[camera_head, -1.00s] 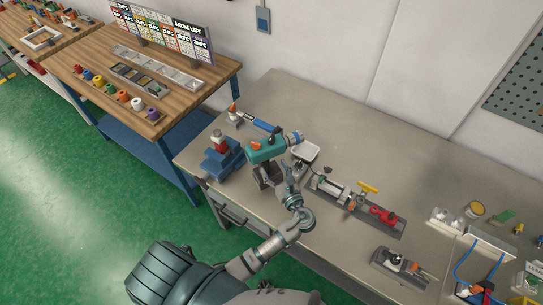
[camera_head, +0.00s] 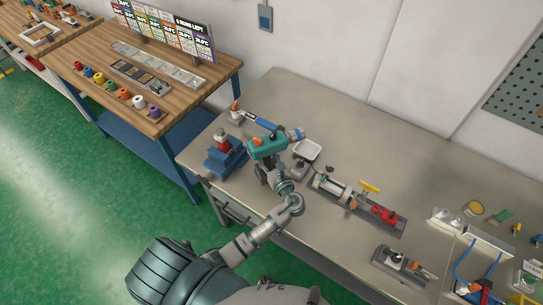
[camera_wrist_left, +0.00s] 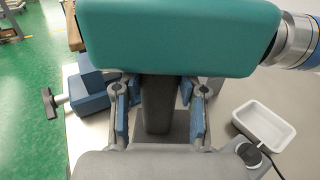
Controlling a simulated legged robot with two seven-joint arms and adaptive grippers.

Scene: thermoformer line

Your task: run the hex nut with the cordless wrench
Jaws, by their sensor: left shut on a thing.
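The cordless wrench (camera_head: 267,146) has a teal body, a dark handle and a silver and blue nose that points right. It stands upright near the left end of the grey bench. My left gripper (camera_head: 266,172) is at the handle, below the teal body. In the left wrist view the blue finger pads of the gripper (camera_wrist_left: 159,112) are on both sides of the dark handle (camera_wrist_left: 157,104), shut on it, with the teal body (camera_wrist_left: 180,38) above. The hex nut is too small to make out. My right gripper is not in view.
A blue vise-like block (camera_head: 226,160) stands left of the wrench. A white tray (camera_head: 307,150) lies to its right. The back middle of the bench is clear.

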